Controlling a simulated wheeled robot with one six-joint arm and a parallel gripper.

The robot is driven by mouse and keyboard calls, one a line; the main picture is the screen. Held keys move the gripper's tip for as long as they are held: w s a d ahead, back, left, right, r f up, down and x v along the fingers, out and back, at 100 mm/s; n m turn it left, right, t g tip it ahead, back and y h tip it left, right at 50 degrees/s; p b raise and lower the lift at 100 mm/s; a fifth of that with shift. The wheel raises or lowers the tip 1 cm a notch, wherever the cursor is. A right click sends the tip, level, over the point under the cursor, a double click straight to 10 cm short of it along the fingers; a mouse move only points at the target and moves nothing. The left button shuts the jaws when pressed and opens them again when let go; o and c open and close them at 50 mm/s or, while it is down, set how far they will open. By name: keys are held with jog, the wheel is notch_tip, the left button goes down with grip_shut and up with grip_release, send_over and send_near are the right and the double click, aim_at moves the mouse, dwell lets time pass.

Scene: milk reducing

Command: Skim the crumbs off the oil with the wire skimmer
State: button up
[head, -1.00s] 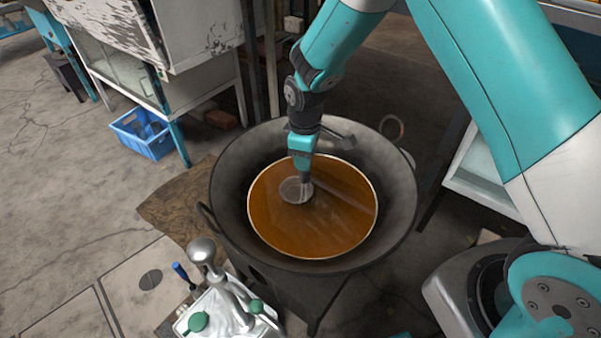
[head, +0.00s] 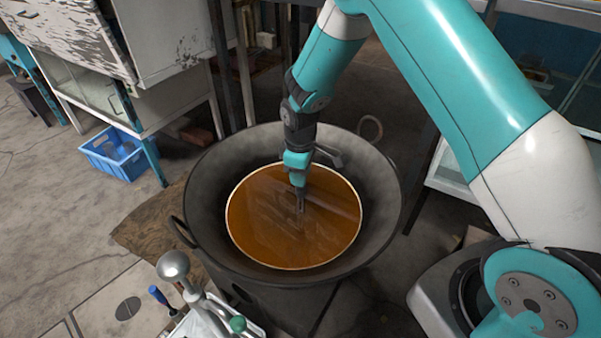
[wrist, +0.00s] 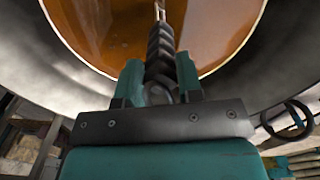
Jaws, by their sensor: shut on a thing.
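My gripper (head: 299,188) points down over the middle of the oil (head: 265,215). In the wrist view my gripper (wrist: 160,80) is shut on the dark ribbed handle of the wire skimmer (wrist: 160,50). The handle's thin metal end reaches toward the oil. The skimmer's mesh head does not show now; it seems hidden in or behind the oil surface. The amber oil also fills the upper wrist view (wrist: 105,25). It lies in a wide dark wok (head: 215,165). I cannot make out separate crumbs; pale streaks on the oil look like reflections.
A ring handle (head: 370,127) stands at the wok's back right, another (head: 182,232) at its left. A blue crate (head: 118,155) sits on the floor at left. A white-topped device with a round knob (head: 173,265) stands at front left.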

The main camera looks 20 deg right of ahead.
jog(key=w+d+b, duration=0.2)
jog(key=w+d, duration=0.1)
jog(key=w, duration=0.3)
notch_tip(320, 180, up, 7)
jog(key=p, duration=0.5)
jog(key=shift+a+p, duration=0.25)
jog(key=shift+p, duration=0.15)
dwell(1.2)
notch_tip(320, 180, up, 13)
jog(key=p, duration=1)
jog(key=shift+r, duration=0.2)
